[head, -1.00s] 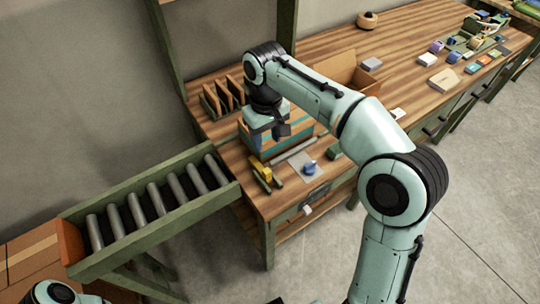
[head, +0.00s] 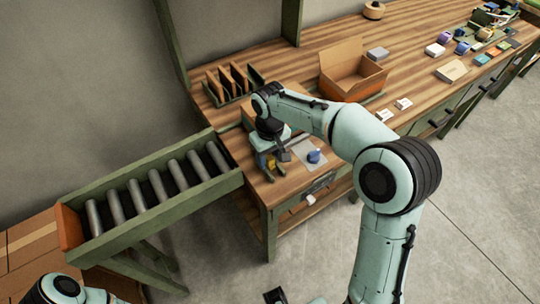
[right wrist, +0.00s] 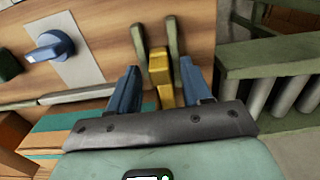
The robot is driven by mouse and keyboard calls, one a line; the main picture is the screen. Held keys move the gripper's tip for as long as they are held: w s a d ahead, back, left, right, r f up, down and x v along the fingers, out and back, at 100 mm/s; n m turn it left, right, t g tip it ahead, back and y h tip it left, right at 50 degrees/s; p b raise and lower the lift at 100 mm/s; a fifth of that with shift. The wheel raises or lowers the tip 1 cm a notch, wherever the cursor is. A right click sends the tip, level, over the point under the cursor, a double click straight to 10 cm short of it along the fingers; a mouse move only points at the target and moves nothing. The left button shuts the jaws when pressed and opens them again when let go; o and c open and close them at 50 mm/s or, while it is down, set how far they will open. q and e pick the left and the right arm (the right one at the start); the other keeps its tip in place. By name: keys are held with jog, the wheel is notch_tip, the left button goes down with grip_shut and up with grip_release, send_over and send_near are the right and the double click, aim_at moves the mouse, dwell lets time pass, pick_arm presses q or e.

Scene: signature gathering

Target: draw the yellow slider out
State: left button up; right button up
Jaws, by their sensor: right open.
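The yellow slider (right wrist: 160,75) lies between two dark green rails (right wrist: 141,45) on the wooden bench top (right wrist: 102,20). In the right wrist view, my right gripper (right wrist: 159,67) is open, with one blue finger on each side of the slider. Whether the fingers touch it or the rails cannot be told. In the head view, my right gripper (head: 272,162) is low over the bench's near left corner, and only a little yellow shows by it. My left gripper cannot be made out.
A blue knob (head: 314,156) on a grey plate sits beside the slider. A striped teal and orange box (right wrist: 50,140) is close to the gripper. A roller conveyor (head: 150,196) adjoins the bench's left end. An open orange bin (head: 350,84) stands farther back.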

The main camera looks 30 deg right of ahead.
grip_shut()
jog(key=shift+s+d+b, duration=0.2)
jog(key=shift+s+b, duration=0.8)
jog(key=shift+s, duration=1.7)
grip_release()
jog(key=shift+s, duration=0.1)
jog(key=shift+r, duration=0.1)
